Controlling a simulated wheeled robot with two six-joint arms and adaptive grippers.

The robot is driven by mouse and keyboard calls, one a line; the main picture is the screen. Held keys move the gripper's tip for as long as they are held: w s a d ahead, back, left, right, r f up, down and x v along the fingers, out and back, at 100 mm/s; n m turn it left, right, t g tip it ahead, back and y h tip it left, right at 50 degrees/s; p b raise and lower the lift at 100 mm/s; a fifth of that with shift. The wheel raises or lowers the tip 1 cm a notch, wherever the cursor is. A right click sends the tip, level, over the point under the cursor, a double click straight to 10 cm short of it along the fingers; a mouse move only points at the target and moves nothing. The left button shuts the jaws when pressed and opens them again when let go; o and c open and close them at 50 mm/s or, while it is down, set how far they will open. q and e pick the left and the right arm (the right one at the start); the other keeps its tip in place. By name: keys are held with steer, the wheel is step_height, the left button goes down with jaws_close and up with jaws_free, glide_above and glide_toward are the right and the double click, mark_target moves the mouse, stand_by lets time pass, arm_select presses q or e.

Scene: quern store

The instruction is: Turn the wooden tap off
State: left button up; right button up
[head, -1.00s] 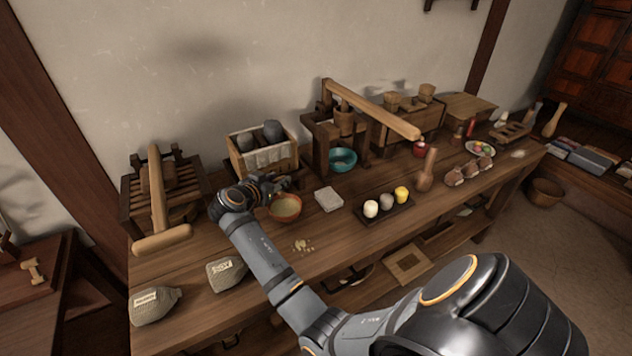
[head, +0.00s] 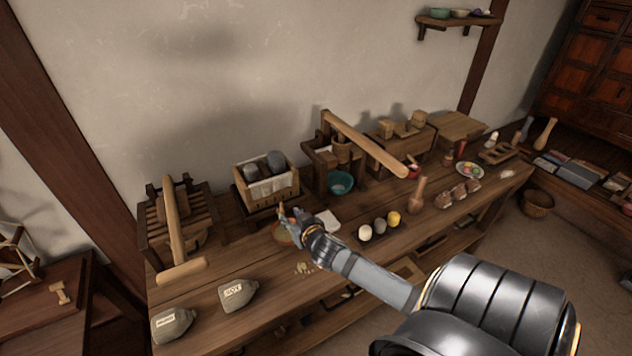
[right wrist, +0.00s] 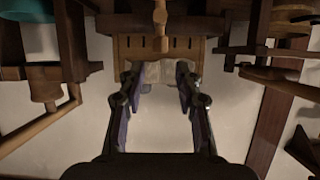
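A cloth-lined wooden box (head: 268,192) holding dark rounded things stands at the back of the bench. It also shows in the right wrist view (right wrist: 125,46), where the wall appears below it. There, a wooden peg with a crosspiece (right wrist: 160,18) stands out before the box front; it looks like the tap, but I cannot tell its turn. No tap is clear in the head view. My left gripper is out of view.
A lever press (head: 366,146) with a teal bowl (head: 341,184) stands right of the box, a slatted press (head: 168,215) left. A pale block (head: 328,219) is beside my gripper. Two labelled sacks (head: 238,295) lie at the front left.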

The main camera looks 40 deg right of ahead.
steer(key=s+a+f+g, duration=0.1)
steer(key=s+f, duration=0.2)
steer(key=s+f+g+p, duration=0.1)
steer(key=s+f+g, duration=0.1)
steer(key=s, duration=0.2)
steer(key=s+a+f+g+p, duration=0.1)
steer(key=s+f+g, duration=0.1)
steer(key=s+f, duration=0.1)
steer(key=shift+s+a+f+n, duration=0.3)
steer(key=shift+s+n, duration=0.05)
steer(key=shift+n, duration=0.05)
steer(key=s+a+f+n+g+y+p, duration=0.1)
steer(key=s+a+f+n+g+y, duration=0.1)
steer(key=s+a+f+g, duration=0.3)
steer(key=s+a+f, duration=0.1)
steer(key=s, duration=0.3)
steer(key=shift+a+f+n, duration=0.2)
steer(key=shift+f+n, duration=0.1)
steer(key=shift+f, duration=0.05)
steer(key=shift+s, duration=0.1)
